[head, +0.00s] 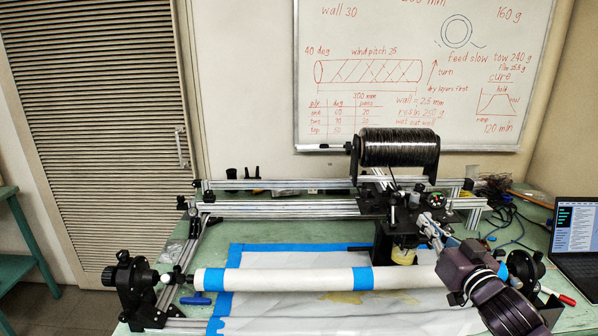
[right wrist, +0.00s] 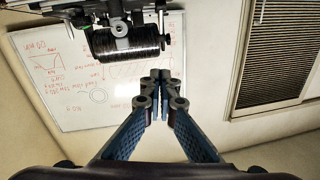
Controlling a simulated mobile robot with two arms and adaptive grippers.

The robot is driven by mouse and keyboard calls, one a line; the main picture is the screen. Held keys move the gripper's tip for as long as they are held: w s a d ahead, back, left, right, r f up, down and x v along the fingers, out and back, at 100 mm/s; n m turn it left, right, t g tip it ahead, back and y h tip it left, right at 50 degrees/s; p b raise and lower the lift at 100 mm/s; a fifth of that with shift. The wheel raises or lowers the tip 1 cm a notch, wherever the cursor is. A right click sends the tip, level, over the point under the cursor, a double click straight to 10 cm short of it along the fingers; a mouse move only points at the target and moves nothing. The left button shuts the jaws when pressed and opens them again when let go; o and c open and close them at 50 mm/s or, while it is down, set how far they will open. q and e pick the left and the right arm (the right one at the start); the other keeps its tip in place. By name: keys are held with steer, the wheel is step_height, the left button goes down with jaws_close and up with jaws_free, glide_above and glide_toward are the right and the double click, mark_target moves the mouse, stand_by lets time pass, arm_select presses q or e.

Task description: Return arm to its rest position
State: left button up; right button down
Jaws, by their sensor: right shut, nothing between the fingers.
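My right arm comes in at the lower right of the head view and reaches toward the winding carriage (head: 388,204). My right gripper (head: 425,220) appears just in front of the carriage in that view. Whether it touches the carriage cannot be told. In the right wrist view my right gripper (right wrist: 161,76) is shut, with its fingertips together and nothing between them. My left arm and gripper are not in view.
A black tow spool (head: 400,147) sits above the carriage. A white mandrel (head: 300,279) with blue tape bands spans the frame in front. A laptop (head: 575,238) stands at the right, near loose cables. A red marker (head: 557,295) lies at the right front.

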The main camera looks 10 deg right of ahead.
steer(key=s+a+f+g, duration=0.1)
steer(key=f, duration=0.3)
steer(key=s+a+f+g, duration=0.1)
steer(key=s+a+f, duration=0.1)
steer(key=f, duration=0.3)
steer(key=s+a+f+g, duration=0.1)
steer(key=s+f+g, duration=0.1)
steer(key=f, duration=0.3)
steer(key=shift+a+h, duration=0.3)
steer(key=shift+a, duration=0.05)
steer(key=s+a+f+n+g+y, duration=0.1)
steer(key=s+a+f+n+g, duration=0.15)
steer(key=s+a+f, duration=0.5)
steer(key=s+a+f+n+g+y, duration=0.1)
steer(key=s+a+f+g, duration=0.35)
steer(key=s, duration=0.55)
steer(key=s+a+f+n+g+y, duration=0.1)
steer(key=s+a+f+g, duration=0.2)
steer(key=s+a+f, duration=0.35)
steer(key=s+f+g, duration=0.1)
steer(key=s+f, duration=0.1)
steer(key=f, duration=1)
steer(key=s+f+g, duration=0.1)
steer(key=s+f, duration=0.1)
steer(key=f, duration=1)
steer(key=s+d+f+g, duration=0.1)
steer(key=s+d+f, duration=0.2)
steer(key=s+f, duration=1.4)
steer(key=shift+s+f+h, duration=0.3)
steer(key=shift+h, duration=0.1)
